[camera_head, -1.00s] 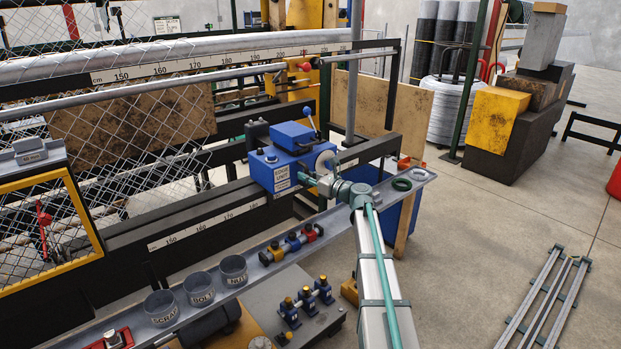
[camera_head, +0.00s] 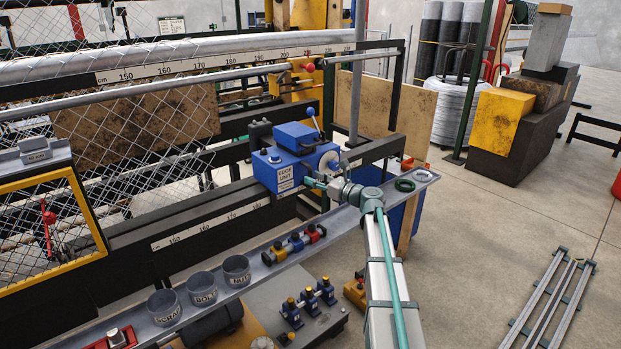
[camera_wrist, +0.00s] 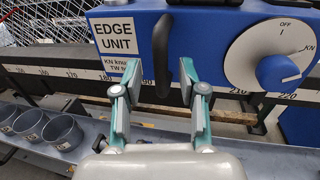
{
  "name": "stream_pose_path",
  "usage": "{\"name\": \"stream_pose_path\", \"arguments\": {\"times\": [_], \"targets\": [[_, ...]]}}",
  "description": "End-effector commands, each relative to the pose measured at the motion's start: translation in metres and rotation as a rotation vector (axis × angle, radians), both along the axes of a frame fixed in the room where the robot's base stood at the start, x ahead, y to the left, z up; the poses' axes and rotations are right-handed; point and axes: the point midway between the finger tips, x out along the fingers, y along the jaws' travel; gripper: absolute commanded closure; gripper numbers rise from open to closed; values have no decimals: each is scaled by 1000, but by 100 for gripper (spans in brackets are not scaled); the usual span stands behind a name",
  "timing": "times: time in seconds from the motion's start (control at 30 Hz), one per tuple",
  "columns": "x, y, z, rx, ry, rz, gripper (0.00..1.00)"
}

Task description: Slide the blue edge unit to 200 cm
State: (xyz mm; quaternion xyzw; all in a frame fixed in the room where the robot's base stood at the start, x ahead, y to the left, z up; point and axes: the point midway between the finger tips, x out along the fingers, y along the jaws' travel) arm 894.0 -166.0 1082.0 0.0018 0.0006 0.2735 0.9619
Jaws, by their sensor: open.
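My gripper (camera_wrist: 160,78) is open in front of the unit, with fingers on both sides of the handle; contact cannot be told. The lower rail scale (camera_wrist: 70,75) shows 180 and 190 left of the handle and 210 and 220 to its right. The 200 mark is hidden.
A yellow-framed mesh guard (camera_head: 50,235) stands at left. The floor at right is mostly open.

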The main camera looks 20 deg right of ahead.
Motion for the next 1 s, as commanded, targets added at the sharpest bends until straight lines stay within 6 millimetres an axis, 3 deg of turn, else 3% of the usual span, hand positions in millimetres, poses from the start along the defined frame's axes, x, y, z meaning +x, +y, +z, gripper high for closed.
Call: {"name": "stream_pose_path", "arguments": {"times": [0.2, 0.43, 0.63, 1.0], "targets": [[-40, -23, 0, 0, 0, -4, 59], [-69, -42, 0, 0, 0, -2, 59], [-79, -49, 0, 0, 0, -1, 59], [-80, -49, 0, 0, 0, 0, 59]]}}
